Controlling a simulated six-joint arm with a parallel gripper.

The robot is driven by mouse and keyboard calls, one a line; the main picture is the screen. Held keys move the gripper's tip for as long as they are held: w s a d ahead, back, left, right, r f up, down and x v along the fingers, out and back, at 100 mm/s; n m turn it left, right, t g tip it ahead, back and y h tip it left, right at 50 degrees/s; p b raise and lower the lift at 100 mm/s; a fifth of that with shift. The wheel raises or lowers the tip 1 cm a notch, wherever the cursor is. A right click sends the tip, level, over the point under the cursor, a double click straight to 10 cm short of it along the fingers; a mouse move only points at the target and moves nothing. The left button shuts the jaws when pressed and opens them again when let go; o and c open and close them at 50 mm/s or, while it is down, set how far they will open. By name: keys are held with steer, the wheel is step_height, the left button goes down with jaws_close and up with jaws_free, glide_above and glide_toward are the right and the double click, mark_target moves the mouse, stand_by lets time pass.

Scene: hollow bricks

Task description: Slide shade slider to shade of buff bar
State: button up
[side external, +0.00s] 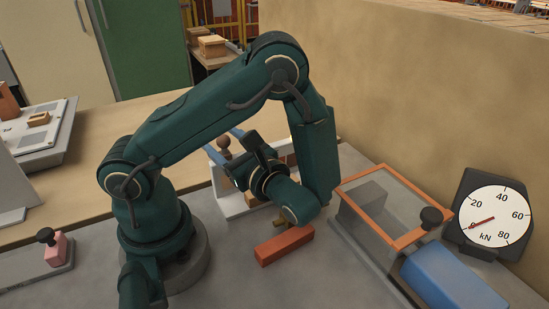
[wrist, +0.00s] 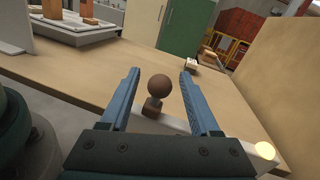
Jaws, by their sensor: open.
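A slider with a round brown knob (side external: 223,142) on a small dark reddish-brown block stands on the white rail of a tray (side external: 237,208). In the wrist view, the knob (wrist: 158,83) sits between my blue fingers, with a gap on each side. My gripper (wrist: 160,72) is open and empty around it; in the side view, it (side external: 225,143) reaches over the tray toward the back left. Tan and brown pieces show partly inside the tray, mostly hidden by my arm. I cannot tell which of them is the buff bar.
A red bar (side external: 284,246) lies in front of the tray. To the right stand an orange-framed clear box (side external: 387,241), a blue block (side external: 452,277) and a kN dial (side external: 494,216). A pink block with a black knob (side external: 55,248) is at far left. A tan wall rises behind.

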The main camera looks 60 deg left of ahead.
jaws_close()
stand_by(1.3)
